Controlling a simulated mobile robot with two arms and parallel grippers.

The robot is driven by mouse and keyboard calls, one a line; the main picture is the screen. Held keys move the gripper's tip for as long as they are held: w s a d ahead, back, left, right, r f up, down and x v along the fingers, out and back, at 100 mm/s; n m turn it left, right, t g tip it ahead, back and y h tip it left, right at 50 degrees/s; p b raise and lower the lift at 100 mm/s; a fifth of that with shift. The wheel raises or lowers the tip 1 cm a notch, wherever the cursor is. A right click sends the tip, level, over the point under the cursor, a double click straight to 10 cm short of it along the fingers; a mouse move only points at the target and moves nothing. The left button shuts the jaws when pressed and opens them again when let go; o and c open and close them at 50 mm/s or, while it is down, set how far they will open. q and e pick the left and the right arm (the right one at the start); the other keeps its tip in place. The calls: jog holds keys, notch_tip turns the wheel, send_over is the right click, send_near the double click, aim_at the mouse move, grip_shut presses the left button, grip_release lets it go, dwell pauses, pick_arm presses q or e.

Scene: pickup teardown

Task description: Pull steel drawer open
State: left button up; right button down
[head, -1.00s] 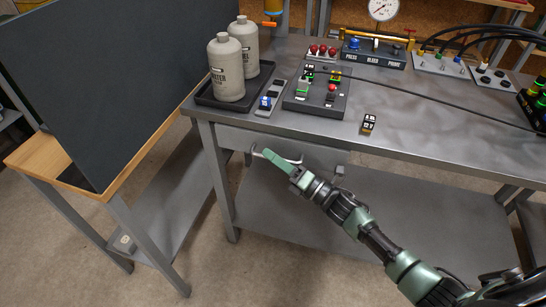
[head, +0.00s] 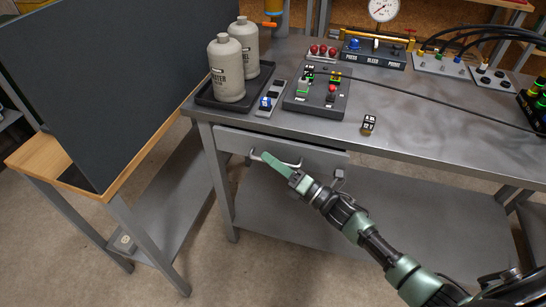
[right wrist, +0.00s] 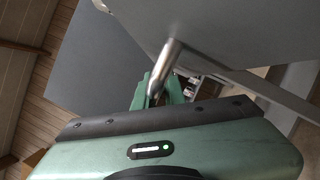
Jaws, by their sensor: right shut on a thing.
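The steel drawer (head: 318,158) sits under the left part of the steel workbench (head: 440,150). Its front shows just below the bench top and stands slightly out from it. A pale curved bar handle (head: 256,154) runs across the drawer front. My right gripper (head: 272,160), with green fingers, is shut on this handle. In the right wrist view the shiny handle (right wrist: 166,64) passes between the green fingers (right wrist: 152,92), and the grey drawer front (right wrist: 235,35) fills the upper right. My left gripper is not in view.
Two grey bottles (head: 226,68) stand in a black tray (head: 206,100) on the bench above the drawer. A button box (head: 317,95) and a small black block (head: 368,124) are nearby. A dark panel (head: 90,80) stands at left. The floor before the drawer is clear.

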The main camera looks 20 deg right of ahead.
jog(key=s+a+p, duration=0.1)
jog(key=s+a, duration=0.5)
jog(key=s, duration=0.3)
jog(key=s+a+p, duration=0.1)
jog(key=s+a, duration=0.6)
jog(key=s, duration=0.3)
jog(key=shift+s, duration=0.2)
jog(key=c, duration=1.8)
grip_release()
jog(key=shift+o, duration=0.2)
jog(key=shift+f, duration=0.1)
jog(key=b+v, duration=0.1)
jog(key=v, duration=0.7)
jog(key=shift+w, duration=0.1)
